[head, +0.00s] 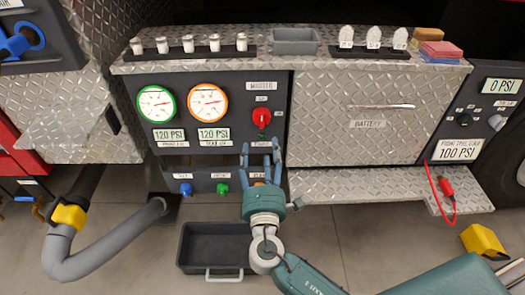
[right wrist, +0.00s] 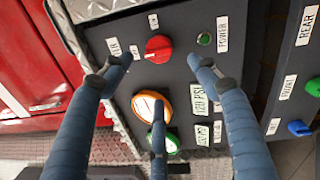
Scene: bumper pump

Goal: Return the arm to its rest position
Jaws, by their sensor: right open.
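My right gripper (head: 261,160) is open in front of the pump panel (head: 222,80), fingers pointing up at its right part. It appears empty. In the right wrist view its three blue fingers (right wrist: 160,65) are spread, with nothing between them but the panel behind. A red master knob (head: 261,116) sits just above the fingertips; it also shows in the right wrist view (right wrist: 159,48). A small green power light (right wrist: 204,39) is beside that knob. I cannot tell whether a fingertip touches the panel. My right arm (head: 310,278) comes in from the bottom. My left gripper is out of view.
A black crate (head: 193,262) stands on the floor beside my right wrist. A metal ledge (head: 385,185) juts out at right. A grey hose (head: 100,255) with a yellow coupling is at left, a yellow block (head: 483,240) at right. Gauges (head: 208,103) and colored knobs (head: 222,188) are on the panel.

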